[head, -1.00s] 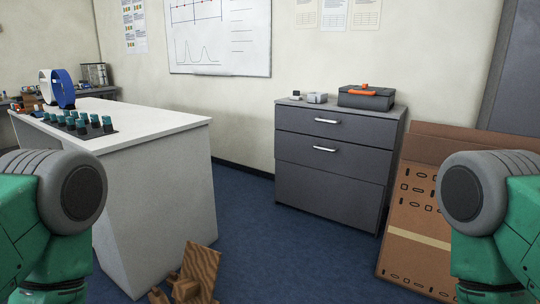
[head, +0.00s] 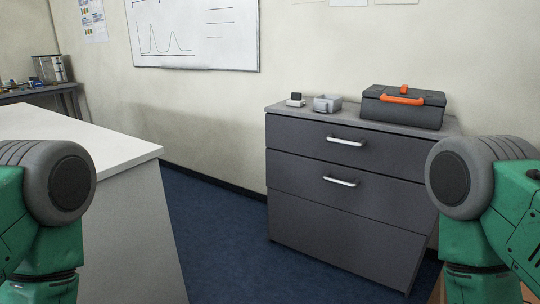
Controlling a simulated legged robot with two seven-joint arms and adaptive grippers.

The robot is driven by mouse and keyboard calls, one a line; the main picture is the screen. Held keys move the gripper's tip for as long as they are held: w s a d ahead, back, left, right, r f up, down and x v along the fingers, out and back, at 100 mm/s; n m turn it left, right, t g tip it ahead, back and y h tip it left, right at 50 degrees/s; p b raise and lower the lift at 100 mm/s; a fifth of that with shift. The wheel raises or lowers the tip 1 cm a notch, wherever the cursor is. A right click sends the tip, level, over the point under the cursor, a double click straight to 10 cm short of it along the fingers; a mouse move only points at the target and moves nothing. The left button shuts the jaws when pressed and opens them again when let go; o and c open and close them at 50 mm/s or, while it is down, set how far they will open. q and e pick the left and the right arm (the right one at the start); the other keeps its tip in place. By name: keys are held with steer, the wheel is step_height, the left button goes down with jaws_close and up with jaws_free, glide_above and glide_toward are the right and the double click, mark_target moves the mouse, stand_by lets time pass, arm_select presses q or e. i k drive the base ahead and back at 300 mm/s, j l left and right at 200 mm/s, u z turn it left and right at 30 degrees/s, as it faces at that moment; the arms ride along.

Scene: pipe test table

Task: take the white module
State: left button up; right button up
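A small white module (head: 295,99) with a dark base sits on the left part of the grey drawer cabinet's top (head: 272,106). Next to it is a light grey box-like piece (head: 327,103); I cannot tell for certain which of the two the task names. Both are upright and apart from each other. My arms show at the left and right picture edges only as green and grey upper links. Neither gripper is in view, and nothing of mine is near the cabinet top.
A dark toolbox (head: 404,107) with an orange handle stands on the cabinet's right side. A white table (head: 75,141) fills the left foreground. Blue carpet (head: 220,235) lies clear between table and cabinet. A shelf with small items (head: 40,85) is at the far left.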

mark_target(296, 100)
steer(key=i, duration=2.35)
